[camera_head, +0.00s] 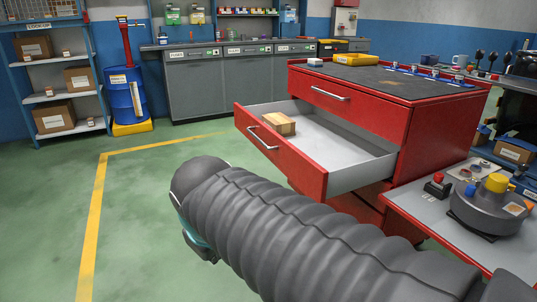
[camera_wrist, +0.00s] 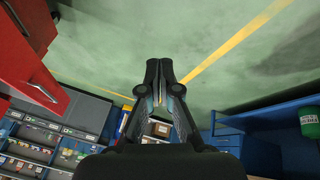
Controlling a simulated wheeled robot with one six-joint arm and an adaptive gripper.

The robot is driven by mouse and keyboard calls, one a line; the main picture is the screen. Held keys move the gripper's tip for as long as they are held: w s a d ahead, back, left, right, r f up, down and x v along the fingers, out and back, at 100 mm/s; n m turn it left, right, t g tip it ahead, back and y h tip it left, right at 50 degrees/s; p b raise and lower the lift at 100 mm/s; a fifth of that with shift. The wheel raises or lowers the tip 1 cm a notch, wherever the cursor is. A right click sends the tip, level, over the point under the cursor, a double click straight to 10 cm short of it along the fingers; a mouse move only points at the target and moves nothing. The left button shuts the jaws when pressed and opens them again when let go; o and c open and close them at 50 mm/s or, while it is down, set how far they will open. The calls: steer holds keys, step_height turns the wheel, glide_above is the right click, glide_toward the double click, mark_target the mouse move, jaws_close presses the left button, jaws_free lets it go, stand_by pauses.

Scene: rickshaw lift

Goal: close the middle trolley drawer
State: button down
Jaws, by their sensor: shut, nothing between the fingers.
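The red trolley (camera_head: 440,125) stands at the right in the head view. The drawer front has a silver bar handle (camera_head: 263,138). The top drawer (camera_head: 345,100) is shut. In the wrist view my gripper (camera_wrist: 153,68) is shut and empty, over green floor. A red front with a bar handle (camera_wrist: 38,91), seemingly the open drawer, is left of it, apart from the fingers. My arm hides the trolley's lower part in the head view.
A side table (camera_head: 415,203) with a round grey device (camera_head: 490,207) stands at the right front. A blue barrel (camera_head: 123,92), shelves (camera_head: 55,98) and grey cabinets (camera_head: 215,85) line the back. The green floor left of the drawer is clear, with yellow lines.

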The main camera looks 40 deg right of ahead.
steer(key=w+d+r+n+g+h+b, duration=0.3)
steer(key=w+d+n+h, duration=0.35)
steer(key=w+d, duration=0.75)
steer(key=n+g+h+b, duration=0.4)
steer(key=n+g+h, duration=0.1)
steer(key=n+h, duration=0.1)
glide_toward(289, 153)
steer(key=b+x, duration=0.1)
steer(key=x, duration=0.1)
steer(key=b+x, duration=0.1)
steer(key=x, duration=0.2)
steer(key=shift+d+f, duration=0.1)
steer(key=shift+f, duration=0.35)
steer(key=shift+s+d+n, duration=0.2)
steer(key=shift+d+n, duration=0.05)
steer(key=shift+d, duration=0.55)
steer(key=shift+d, duration=0.15)
steer(key=shift+r, duration=0.1)
